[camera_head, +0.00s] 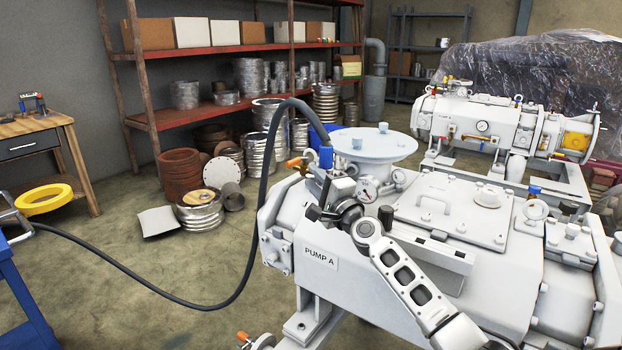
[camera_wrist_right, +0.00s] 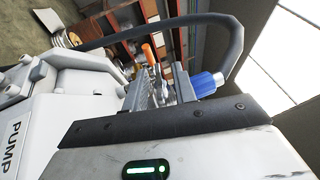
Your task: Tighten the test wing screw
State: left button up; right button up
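The white pump marked PUMP A (camera_head: 400,235) stands at the front right. My right arm reaches up over it from the lower right. The wrist view shows the blue fitting (camera_wrist_right: 206,84), an orange handle (camera_wrist_right: 149,54) and small metal parts beyond the gripper's dark edge. I cannot pick out the test wing screw with certainty among them. My left gripper is not in view.
A black hose (camera_head: 251,210) arches up from the blue fitting and loops down to the left. A pale blue round flange (camera_head: 374,145) stands just behind my gripper. A workbench (camera_head: 32,124) and a yellow ring (camera_head: 44,198) are at the left.

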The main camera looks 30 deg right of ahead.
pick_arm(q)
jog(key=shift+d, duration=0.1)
pick_arm(e)
jog(key=shift+x, duration=0.95)
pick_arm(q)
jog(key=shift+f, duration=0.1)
pick_arm(e)
grip_shut()
jog(key=f+t+b, duration=0.1)
jog(key=b, duration=0.4)
jog(key=shift+m+b, duration=0.3)
jog(key=shift+b, duration=0.1)
jog(key=r+m+t+b, duration=0.1)
jog(key=t+b, duration=0.1)
jog(key=b, duration=0.6)
jog(key=shift+s+h, duration=0.1)
jog(key=shift+h, duration=0.3)
jog(key=shift+r, duration=0.2)
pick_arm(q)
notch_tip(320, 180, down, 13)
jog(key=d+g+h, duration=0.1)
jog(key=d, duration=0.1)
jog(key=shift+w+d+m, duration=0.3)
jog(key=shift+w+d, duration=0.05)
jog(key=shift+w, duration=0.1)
